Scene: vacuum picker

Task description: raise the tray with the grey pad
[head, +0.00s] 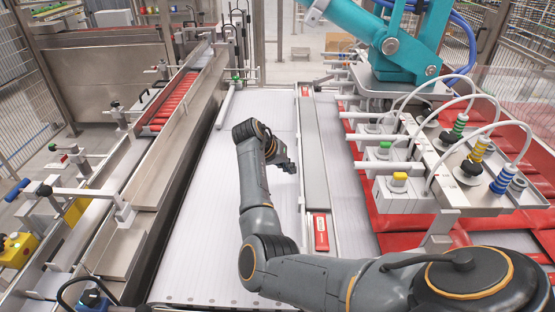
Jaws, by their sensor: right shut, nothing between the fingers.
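My right gripper (288,165) is shut and empty. It hangs over the white slatted bed (225,215) in the middle of the head view, near the bed's right edge. My right arm reaches it from the lower right and covers part of the bed. I cannot pick out for certain a tray with a grey pad. A long flat grey strip (314,155) lies just right of the gripper, with a red block (320,232) at its near end. The gripper appears apart from the strip. My left gripper is not in view.
A teal picker arm (385,40) stands at the back right above a frame with suction units, coloured fittings and white hoses (495,100). Red panels (370,165) lie under it. A metal conveyor rail (160,160) runs along the left. The white bed left of my arm is clear.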

